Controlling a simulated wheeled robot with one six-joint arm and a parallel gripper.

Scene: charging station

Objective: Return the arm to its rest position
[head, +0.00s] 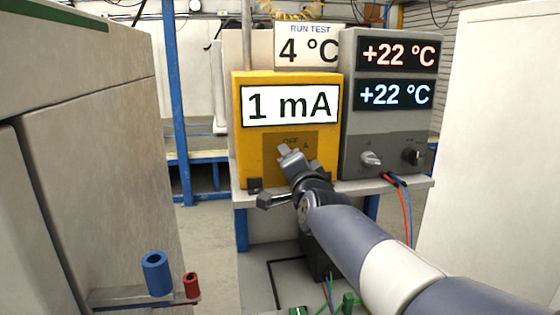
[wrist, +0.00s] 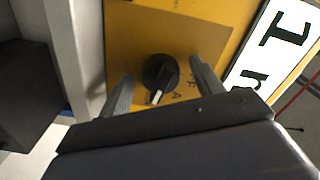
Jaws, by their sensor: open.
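My arm reaches in from the lower right in the head view, and my gripper (head: 286,150) is in front of the lower panel of the yellow meter box (head: 240,140). The box's display reads 1 mA. In the wrist view my gripper (wrist: 160,85) is open, with one finger on each side of a black rotary knob (wrist: 160,73) with a white pointer. The fingers look apart from the knob, with gaps on both sides. Whether the fingertips reach past the knob's face I cannot tell. In the head view my gripper hides the knob.
A grey unit (head: 352,135) with two +22 °C displays stands right of the yellow box on a shelf (head: 400,187). Red and blue cables (head: 406,215) hang from it. Large pale cabinets stand left (head: 90,130) and right (head: 490,130). A blue cylinder (head: 156,272) and a red one (head: 192,284) are lower left.

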